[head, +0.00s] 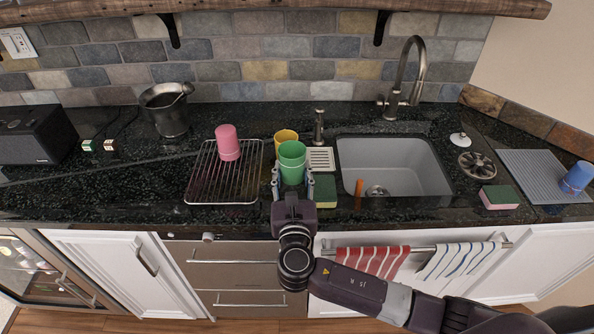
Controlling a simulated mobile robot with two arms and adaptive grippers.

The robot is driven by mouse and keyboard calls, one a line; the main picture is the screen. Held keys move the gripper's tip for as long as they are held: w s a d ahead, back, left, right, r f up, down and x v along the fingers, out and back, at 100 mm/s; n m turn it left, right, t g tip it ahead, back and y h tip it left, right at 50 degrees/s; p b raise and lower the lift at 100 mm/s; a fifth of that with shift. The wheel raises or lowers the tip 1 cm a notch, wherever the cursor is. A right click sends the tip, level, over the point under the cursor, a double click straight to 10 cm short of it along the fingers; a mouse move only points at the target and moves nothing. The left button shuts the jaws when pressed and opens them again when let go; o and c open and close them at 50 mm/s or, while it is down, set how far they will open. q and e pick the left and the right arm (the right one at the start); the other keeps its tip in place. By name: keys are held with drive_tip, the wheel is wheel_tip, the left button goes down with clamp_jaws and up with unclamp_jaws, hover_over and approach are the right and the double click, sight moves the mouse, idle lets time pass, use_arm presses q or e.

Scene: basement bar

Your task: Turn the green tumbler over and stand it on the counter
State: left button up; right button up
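The green tumbler (292,163) is near the middle of the head view, its wider rim up, in front of a yellow tumbler. My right gripper (292,178) reaches in from the front, with one finger on each side of the green tumbler. The fingers are very close to its sides; I cannot tell whether they press on it. The tumbler's lower end is partly hidden, so I cannot tell whether it touches the dark stone counter (110,185). My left gripper is not in view.
A yellow tumbler (285,135) stands just behind. A pink tumbler (228,143) is on the wire rack (205,180) at left. A green sponge (325,188) and the sink (405,165) are at right.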

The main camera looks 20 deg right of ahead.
drive_tip(key=b, duration=0.4)
hover_over(286, 190)
drive_tip(key=s, duration=0.2)
drive_tip(key=f, duration=0.6)
drive_tip(key=shift+w+a, duration=0.15)
drive_tip(key=shift+a, duration=0.1)
drive_tip(key=shift+f+b, duration=0.8)
drive_tip(key=shift+f, duration=0.3)
drive_tip(key=shift+f, duration=0.35)
drive_tip(key=o, duration=1.5)
drive_tip(key=shift+s+f, duration=0.1)
drive_tip(key=shift+s, duration=0.1)
drive_tip(key=v, duration=1.1)
drive_tip(key=s+r+p, duration=0.2)
drive_tip(key=s+a+r+p, duration=0.1)
drive_tip(key=r+p, duration=0.1)
drive_tip(key=p, duration=0.1)
drive_tip(key=s+r+p, duration=0.2)
drive_tip(key=r, duration=0.1)
drive_tip(key=shift+s+a+r+p, duration=0.1)
drive_tip(key=shift+s+a+p, duration=0.15)
drive_tip(key=shift+s+p, duration=0.1)
